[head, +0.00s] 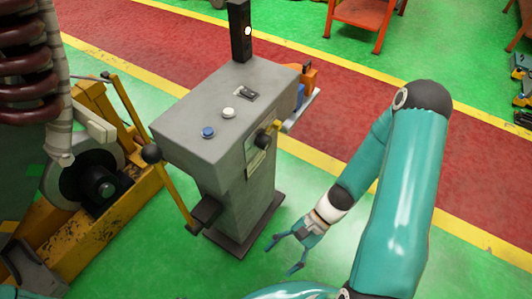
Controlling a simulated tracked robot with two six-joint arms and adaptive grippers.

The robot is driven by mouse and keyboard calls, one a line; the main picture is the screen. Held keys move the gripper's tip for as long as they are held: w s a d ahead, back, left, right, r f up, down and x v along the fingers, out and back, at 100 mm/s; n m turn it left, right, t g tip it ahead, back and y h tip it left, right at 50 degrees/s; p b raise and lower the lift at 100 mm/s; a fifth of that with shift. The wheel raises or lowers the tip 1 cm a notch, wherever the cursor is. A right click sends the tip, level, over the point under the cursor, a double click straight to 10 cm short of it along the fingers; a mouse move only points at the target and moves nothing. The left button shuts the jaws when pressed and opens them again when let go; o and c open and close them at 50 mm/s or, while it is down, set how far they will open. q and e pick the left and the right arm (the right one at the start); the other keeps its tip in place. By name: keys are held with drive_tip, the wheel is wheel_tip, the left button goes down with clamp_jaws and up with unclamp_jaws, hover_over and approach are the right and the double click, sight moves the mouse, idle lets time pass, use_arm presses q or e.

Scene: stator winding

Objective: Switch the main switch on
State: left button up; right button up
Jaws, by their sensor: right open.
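A grey control console (190,126) stands left of the middle on a dark base plate. On its front right face is a dark rotary knob (263,139) beside a yellow part (274,125), which looks like the main switch. Its setting is too small to tell. The sloped top carries a blue button (208,132), a white button (228,113) and a small dark selector (246,93). My right gripper (285,256) is open and empty, low and to the right of the console, apart from it. My left gripper is out of view.
A yellow machine frame (110,237) with a lever and a large coil (22,45) stand at the left. Orange stands (361,18) are at the back.

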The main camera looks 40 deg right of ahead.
drive_tip(key=w+d+r+m+t+y+b, duration=0.1)
drive_tip(key=w+d+r+m+t+b, duration=0.1)
drive_tip(key=w+d+r+m+t, duration=0.4)
drive_tip(key=m+t+h+b, duration=0.2)
drive_tip(key=m+t+h, duration=0.4)
drive_tip(key=t, duration=0.5)
approach(268, 144)
use_arm(q)
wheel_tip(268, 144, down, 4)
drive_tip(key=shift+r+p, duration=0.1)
drive_tip(key=shift+p, duration=0.6)
use_arm(e)
drive_tip(key=shift+m+y, duration=0.4)
drive_tip(key=shift+m, duration=0.2)
drive_tip(key=x, duration=0.9)
drive_tip(key=shift+w+d+f, duration=0.1)
drive_tip(key=shift+w+f, duration=0.15)
drive_tip(key=shift+w, duration=0.25)
drive_tip(key=shift+c, duration=0.2)
